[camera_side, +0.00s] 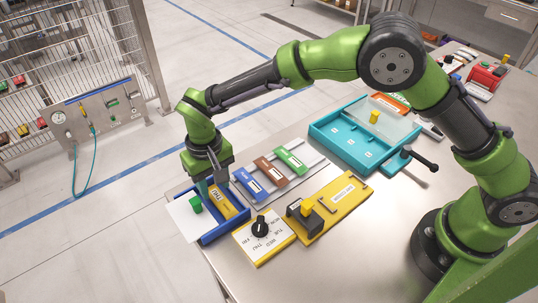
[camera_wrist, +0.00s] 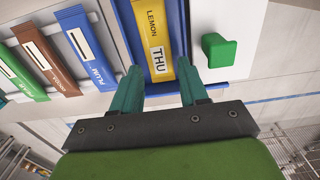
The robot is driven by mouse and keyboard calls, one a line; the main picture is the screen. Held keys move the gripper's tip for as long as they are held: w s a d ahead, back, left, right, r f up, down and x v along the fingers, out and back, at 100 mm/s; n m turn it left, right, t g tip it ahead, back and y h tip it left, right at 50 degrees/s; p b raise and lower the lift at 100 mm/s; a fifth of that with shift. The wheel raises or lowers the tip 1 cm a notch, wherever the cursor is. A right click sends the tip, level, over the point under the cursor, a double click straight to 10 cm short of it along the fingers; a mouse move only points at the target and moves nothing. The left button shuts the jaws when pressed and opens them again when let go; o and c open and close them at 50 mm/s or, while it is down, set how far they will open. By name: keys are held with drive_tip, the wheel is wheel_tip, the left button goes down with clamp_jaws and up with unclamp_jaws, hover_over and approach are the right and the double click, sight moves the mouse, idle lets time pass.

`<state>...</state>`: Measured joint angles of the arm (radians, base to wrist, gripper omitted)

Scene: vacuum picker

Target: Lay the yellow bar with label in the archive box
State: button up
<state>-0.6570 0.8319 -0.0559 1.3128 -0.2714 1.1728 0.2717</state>
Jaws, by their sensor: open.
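The yellow bar (camera_wrist: 153,35) lies flat inside a narrow blue box (camera_wrist: 184,30). Its print reads LEMON, and a label reading THU is on its near end. In the side view the bar (camera_side: 232,208) and the blue box (camera_side: 238,228) sit at the table's left end. I cannot read a name on the box. My gripper (camera_wrist: 158,74) is open at the bar's labelled end, with one finger on each side and visible gaps to the bar. In the side view my gripper (camera_side: 212,184) reaches down over the box, hiding part of it.
A white panel with a green knob (camera_wrist: 218,50) lies beside the bar. A rack holds blue (camera_side: 251,185), brown (camera_side: 271,170) and green (camera_side: 291,159) bars. A day dial (camera_side: 262,237), a yellow board (camera_side: 345,196) and a teal box (camera_side: 322,133) stand to the right.

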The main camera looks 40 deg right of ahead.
sight(216, 193)
drive_tip(key=d+r+t+y, duration=0.1)
drive_tip(key=d+r, duration=0.3)
drive_tip(key=r, duration=0.4)
drive_tip(key=d+r, duration=0.3)
drive_tip(key=r, duration=0.6)
drive_tip(key=s+d+r+m+t+y, duration=0.1)
drive_tip(key=s+d+r, duration=0.2)
drive_tip(key=d, duration=0.2)
drive_tip(key=s+d+r+m+t, duration=0.1)
drive_tip(key=s+d+r, duration=0.2)
drive_tip(key=d, duration=0.2)
drive_tip(key=s+d+f+m+t, duration=0.1)
drive_tip(key=s+d+t, duration=0.3)
drive_tip(key=s+d, duration=0.6)
drive_tip(key=s+m, duration=0.1)
drive_tip(key=s, duration=0.2)
drive_tip(key=shift+d+f, duration=0.15)
drive_tip(key=shift+f, duration=0.15)
